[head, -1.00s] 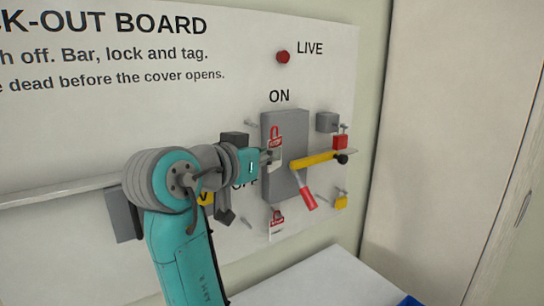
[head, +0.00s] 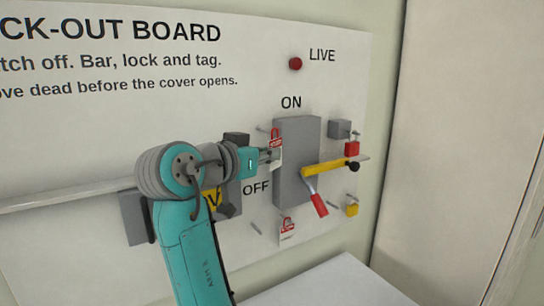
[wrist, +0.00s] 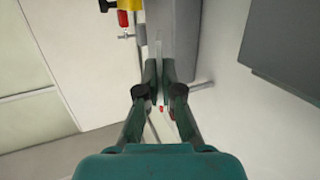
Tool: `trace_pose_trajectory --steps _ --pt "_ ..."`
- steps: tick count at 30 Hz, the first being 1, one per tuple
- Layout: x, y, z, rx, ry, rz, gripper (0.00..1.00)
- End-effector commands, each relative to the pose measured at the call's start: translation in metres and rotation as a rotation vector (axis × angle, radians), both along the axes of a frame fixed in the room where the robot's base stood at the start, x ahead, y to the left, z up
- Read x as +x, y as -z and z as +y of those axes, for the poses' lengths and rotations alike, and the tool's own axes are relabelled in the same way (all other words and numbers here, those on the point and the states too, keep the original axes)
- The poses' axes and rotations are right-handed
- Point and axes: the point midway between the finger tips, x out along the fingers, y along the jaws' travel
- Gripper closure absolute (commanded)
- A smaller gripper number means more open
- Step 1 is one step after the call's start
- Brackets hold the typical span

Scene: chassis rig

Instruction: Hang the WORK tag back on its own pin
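My gripper (head: 268,155) is shut on a red-and-white tag (head: 276,142) and holds it upright at the left edge of the grey switch box. In the wrist view my gripper (wrist: 160,85) has its fingers close together, with the tag thin and edge-on between them. The tag's wording is too small to read. A bare pin (head: 262,128) sticks out just left of the held tag's top; I cannot tell whether they touch. A second red-and-white tag (head: 287,231) hangs low on the board. Another pin (head: 256,228) is left of it.
The grey switch box (head: 297,180) carries a red-handled lever (head: 318,204) and a yellow bar (head: 325,166). A red padlock (head: 352,148) and a yellow padlock (head: 352,210) are at the right. A white surface (head: 335,285) lies below.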

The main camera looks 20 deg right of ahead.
Motion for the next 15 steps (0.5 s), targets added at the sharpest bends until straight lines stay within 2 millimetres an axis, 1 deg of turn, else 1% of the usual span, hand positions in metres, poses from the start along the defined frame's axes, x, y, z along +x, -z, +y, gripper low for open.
trace_pose_trajectory --steps 15 --pt "0.022 0.000 0.004 -0.001 0.000 0.002 1.00"
